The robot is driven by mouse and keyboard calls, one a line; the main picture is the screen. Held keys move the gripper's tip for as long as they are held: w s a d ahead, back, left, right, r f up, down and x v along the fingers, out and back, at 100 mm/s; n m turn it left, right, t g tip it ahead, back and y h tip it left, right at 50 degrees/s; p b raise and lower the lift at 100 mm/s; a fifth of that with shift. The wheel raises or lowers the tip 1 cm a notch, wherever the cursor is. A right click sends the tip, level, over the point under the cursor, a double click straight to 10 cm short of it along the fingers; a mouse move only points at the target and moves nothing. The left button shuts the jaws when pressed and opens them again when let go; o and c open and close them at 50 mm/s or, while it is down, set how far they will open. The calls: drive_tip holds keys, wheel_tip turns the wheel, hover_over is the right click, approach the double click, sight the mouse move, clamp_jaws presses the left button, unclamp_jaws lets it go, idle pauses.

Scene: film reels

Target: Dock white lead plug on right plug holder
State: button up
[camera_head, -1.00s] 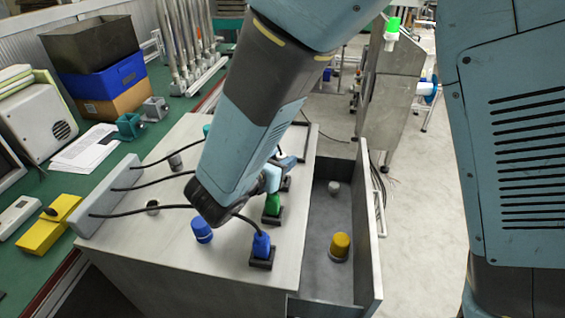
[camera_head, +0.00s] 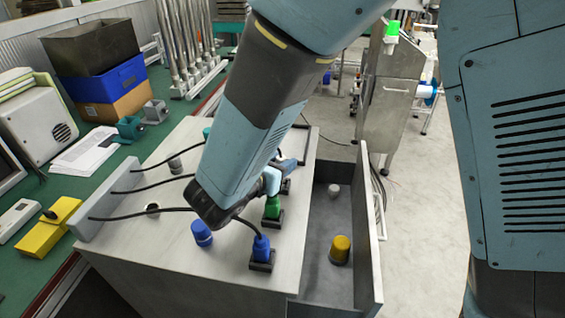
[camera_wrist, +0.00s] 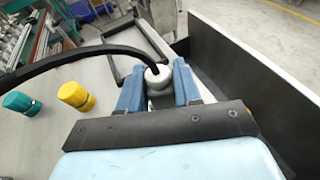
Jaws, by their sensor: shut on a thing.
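The white lead plug (camera_wrist: 158,80) is upright between the two blue fingers of my gripper (camera_wrist: 160,88) in the wrist view, with a black cable curving from its top to the left. In the head view my gripper (camera_head: 287,168) is over the right side of the grey bench, largely behind my forearm, and the white plug cannot be made out. A blue plug (camera_head: 261,247) and a green plug (camera_head: 272,207) stand on black square holders. Another dark holder (camera_head: 285,187) shows partly beside my gripper. Whether the white plug touches a holder is hidden.
A bin (camera_head: 374,270) with a yellow cap (camera_head: 340,249) adjoins the bench's right side. A loose blue cap (camera_head: 201,232) stands on the bench. Black cables run from a grey block (camera_head: 106,205). Teal (camera_wrist: 20,102) and yellow (camera_wrist: 76,96) caps show in the wrist view.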

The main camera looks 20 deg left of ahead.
drive_tip(key=shift+f, duration=0.75)
drive_tip(key=o, duration=0.8)
drive_tip(key=shift+c, duration=0.2)
drive_tip(key=shift+v, duration=5.5)
drive_tip(key=shift+r, duration=0.1)
